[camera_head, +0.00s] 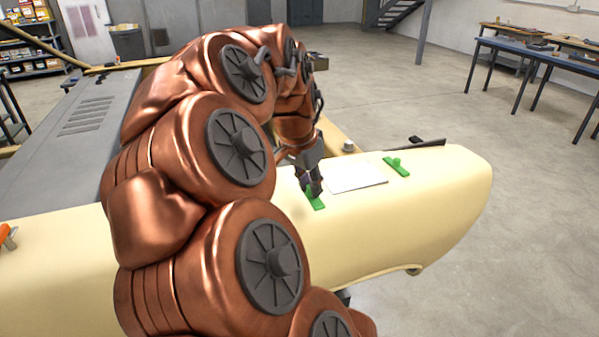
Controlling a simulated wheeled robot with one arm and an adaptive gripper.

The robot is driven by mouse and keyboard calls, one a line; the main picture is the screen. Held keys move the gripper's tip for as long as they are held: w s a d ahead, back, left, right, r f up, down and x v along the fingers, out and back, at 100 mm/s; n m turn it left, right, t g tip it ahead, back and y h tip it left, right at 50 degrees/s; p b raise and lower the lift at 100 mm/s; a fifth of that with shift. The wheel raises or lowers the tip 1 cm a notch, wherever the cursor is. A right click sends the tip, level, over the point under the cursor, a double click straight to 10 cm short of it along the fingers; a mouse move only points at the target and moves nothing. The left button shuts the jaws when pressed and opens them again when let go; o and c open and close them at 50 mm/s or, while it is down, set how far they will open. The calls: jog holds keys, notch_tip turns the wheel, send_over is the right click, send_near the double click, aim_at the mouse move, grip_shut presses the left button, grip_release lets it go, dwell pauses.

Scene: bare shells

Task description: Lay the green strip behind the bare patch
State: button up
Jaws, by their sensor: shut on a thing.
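The bare patch (355,177) is a pale, four-sided area on the top of a cream-coloured body shell. One green strip (318,204) lies at the left of the patch, under my gripper (312,190). My gripper points down and is shut on this strip, seemingly by its raised grip; the fingers hide part of it. The strip seems to be on or very close to the shell; I cannot tell if it touches. A second green strip (397,167) with a small raised knob lies to the right of the patch.
A dark flat piece (428,143) and a small grey cylinder (348,146) are at the shell's far edge. An orange-handled tool (6,234) is at the far left. My copper arm covers much of the shell's left part. Workbenches (540,58) stand well behind, across open floor.

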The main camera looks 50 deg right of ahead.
jog(key=w+d, duration=0.1)
jog(key=w, duration=0.1)
jog(key=w+d+p, duration=0.1)
jog(key=w+d, duration=0.1)
jog(key=w+d+p, duration=0.1)
jog(key=w+d, duration=0.1)
jog(key=shift+w+f, duration=0.35)
jog(key=shift+w, duration=0.05)
jog(key=shift+w, duration=0.1)
jog(key=shift+w+d+p, duration=0.15)
jog(key=shift+p, duration=0.2)
jog(key=shift+f+p, duration=0.7)
jog(key=shift+f, duration=1.1)
jog(key=shift+f, duration=0.15)
jog(key=o, duration=0.8)
jog(key=b+v, duration=0.2)
jog(key=v, duration=1)
jog(key=shift+b, duration=0.3)
